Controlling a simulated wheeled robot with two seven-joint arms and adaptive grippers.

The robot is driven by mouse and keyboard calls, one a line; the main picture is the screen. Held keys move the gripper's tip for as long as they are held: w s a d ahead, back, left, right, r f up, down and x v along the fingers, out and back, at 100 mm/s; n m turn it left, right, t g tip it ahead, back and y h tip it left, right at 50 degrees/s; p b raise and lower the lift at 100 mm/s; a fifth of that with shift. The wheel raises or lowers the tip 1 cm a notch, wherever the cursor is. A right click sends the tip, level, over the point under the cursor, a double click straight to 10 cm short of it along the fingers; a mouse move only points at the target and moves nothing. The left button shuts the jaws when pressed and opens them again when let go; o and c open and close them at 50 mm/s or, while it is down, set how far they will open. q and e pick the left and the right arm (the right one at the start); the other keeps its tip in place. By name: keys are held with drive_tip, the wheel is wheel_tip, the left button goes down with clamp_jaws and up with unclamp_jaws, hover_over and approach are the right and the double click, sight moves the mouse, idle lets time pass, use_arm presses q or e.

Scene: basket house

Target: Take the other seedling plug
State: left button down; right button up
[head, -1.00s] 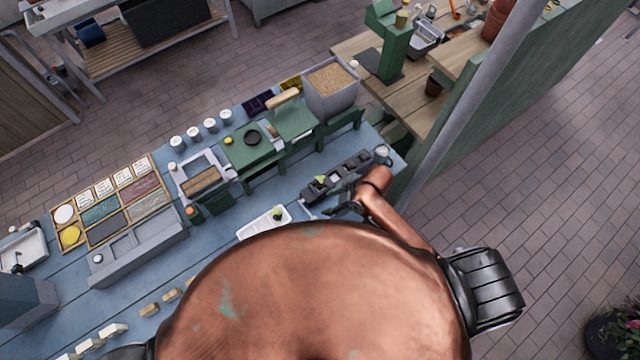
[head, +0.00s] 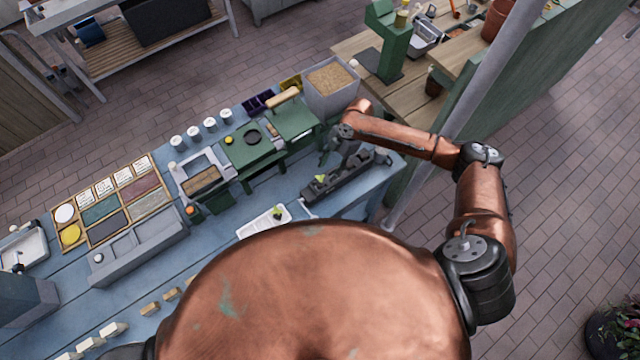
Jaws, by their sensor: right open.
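A dark seedling tray (head: 345,185) lies on the blue bench in front of my right side. A small green seedling plug (head: 320,178) shows at the tray's left part. Another green seedling (head: 277,214) is in a white tray (head: 256,226) to the left. My right gripper (head: 335,161) is open above the far side of the dark tray, a little behind and right of the seedling there. It looks empty, and its fingertips are small in the picture. My left gripper is out of view.
Green stands (head: 255,145) and a grey bin of brown grain-like material (head: 330,82) stand behind the dark tray. A grey post (head: 480,90) rises on the right, close to my right arm. My copper body hides the bench's near part.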

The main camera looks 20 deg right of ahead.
sight(320, 182)
drive_tip(key=p+x, duration=0.1)
drive_tip(key=x, duration=0.2)
drive_tip(key=p+x, duration=0.1)
drive_tip(key=x, duration=0.2)
drive_tip(key=shift+a, duration=0.5)
drive_tip(key=shift+f, duration=0.25)
drive_tip(key=shift+s, duration=0.1)
drive_tip(key=shift+c, duration=0.2)
drive_tip(key=c, duration=1)
